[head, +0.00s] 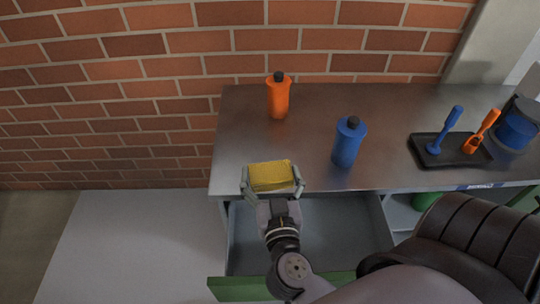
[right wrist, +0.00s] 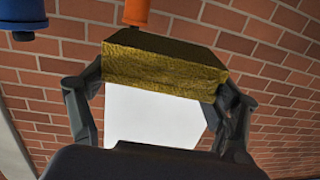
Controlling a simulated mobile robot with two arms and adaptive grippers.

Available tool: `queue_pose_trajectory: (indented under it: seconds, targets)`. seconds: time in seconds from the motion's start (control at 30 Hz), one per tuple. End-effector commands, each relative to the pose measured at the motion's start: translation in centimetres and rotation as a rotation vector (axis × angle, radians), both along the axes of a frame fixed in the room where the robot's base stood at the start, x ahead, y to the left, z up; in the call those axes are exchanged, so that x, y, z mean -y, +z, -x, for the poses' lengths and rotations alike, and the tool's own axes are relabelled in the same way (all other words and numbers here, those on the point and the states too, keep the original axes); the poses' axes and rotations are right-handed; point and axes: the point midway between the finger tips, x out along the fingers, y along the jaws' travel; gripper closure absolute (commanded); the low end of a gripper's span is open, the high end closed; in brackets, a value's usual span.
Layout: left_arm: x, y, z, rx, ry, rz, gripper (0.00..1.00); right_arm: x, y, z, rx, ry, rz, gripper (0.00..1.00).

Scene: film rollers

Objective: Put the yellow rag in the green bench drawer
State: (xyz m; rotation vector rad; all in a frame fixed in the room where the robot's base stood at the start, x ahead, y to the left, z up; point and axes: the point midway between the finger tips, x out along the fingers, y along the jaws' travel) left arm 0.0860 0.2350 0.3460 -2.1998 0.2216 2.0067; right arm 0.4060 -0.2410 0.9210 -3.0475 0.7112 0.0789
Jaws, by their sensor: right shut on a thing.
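The yellow rag (head: 270,176) is a folded yellow block held in my right gripper (head: 271,185), at the front left edge of the bench top in the head view. The right gripper is shut on it, with a finger at each end. The rag also shows in the right wrist view (right wrist: 163,66), between the two fingers (right wrist: 158,100). The green bench drawer (head: 325,235) is pulled open below the bench top, and its visible grey inside looks empty. Part of its green front (head: 240,289) is hidden by my arm. My left gripper is not in view.
On the metal bench top (head: 240,130) stand an orange bottle (head: 278,98) and a blue bottle (head: 348,144). A black tray (head: 425,158) holds a blue tool and an orange tool. A blue container (head: 515,125) is at the right. A brick wall is behind.

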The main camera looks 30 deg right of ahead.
Motion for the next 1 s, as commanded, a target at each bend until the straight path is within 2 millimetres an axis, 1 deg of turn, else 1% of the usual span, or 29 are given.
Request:
queue_pose_trajectory:
  seconds: [0.1, 0.2, 0.57, 0.67, 0.9, 1.0]
  targets:
    - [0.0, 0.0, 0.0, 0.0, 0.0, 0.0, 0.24, 0.5, -0.5, -0.1, 0.0, -0.064, -0.002, 0.41]
    - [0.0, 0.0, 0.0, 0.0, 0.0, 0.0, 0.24, 0.7, -0.7, -0.1, 0.002, -0.088, -0.001, 0.41]
    - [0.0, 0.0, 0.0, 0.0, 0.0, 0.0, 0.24, 0.9, -0.9, -0.3, 0.002, -0.092, 0.002, 0.41]
    - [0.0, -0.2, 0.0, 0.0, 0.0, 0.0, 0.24, 1.6, -1.6, -1.4, 0.004, -0.092, 0.004, 0.41]
    - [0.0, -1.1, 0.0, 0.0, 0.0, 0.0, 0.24, 4.4, -4.5, -6.0, 0.004, -0.092, 0.004, 0.41]
    - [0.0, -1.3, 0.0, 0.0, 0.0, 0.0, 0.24, 5.2, -5.3, -7.4, 0.003, -0.091, 0.003, 0.41]
